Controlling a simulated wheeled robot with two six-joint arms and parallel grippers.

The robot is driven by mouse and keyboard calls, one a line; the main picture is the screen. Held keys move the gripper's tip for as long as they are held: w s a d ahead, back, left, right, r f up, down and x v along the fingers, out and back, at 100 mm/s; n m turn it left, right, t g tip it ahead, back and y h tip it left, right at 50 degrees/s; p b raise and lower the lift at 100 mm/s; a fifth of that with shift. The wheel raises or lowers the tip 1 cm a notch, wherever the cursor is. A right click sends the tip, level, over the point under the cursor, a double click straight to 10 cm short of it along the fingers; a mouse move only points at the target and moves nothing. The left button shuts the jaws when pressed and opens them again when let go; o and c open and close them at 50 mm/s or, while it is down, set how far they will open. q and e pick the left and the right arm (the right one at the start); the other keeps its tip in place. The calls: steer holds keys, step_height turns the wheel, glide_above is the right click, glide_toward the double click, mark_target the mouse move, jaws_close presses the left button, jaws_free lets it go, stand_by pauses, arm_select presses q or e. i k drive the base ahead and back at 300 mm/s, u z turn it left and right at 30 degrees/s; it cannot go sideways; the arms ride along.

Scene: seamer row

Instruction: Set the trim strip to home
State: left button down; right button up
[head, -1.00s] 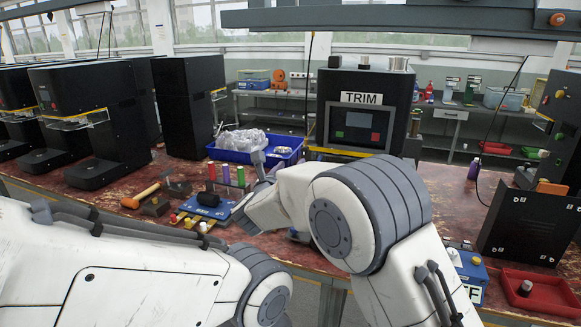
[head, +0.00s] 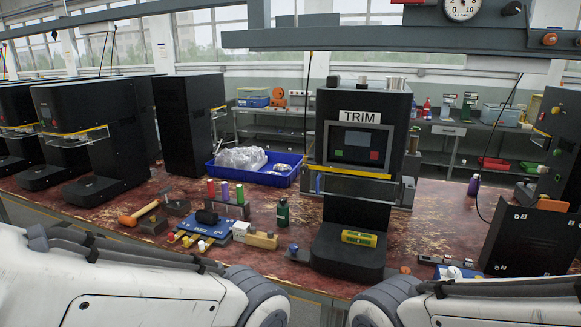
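A black machine (head: 347,105) with a white TRIM label (head: 360,116) stands at the middle of the bench. Its grey-framed screen (head: 357,147) shows a green patch at left, a blue-grey one in the middle and a red one at right. Yellow edging (head: 345,172) runs below the screen. A yellow piece (head: 359,238) with dark green markings lies on the black base. I cannot tell which part is the trim strip. Only my arm links show at the bottom left and bottom right; both grippers are out of view.
A blue tray (head: 280,181) with clear bags stands left of the machine. A hammer (head: 138,212), a blue mat (head: 210,222), coloured cylinders and a dark green bottle (head: 283,212) lie or stand at front left. A black box (head: 530,241) stands at right. A round gauge (head: 462,9) hangs above.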

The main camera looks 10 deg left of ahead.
mark_target(304, 168)
steer(key=u, duration=0.2)
steer(key=i, duration=0.85)
steer(key=z, duration=0.6)
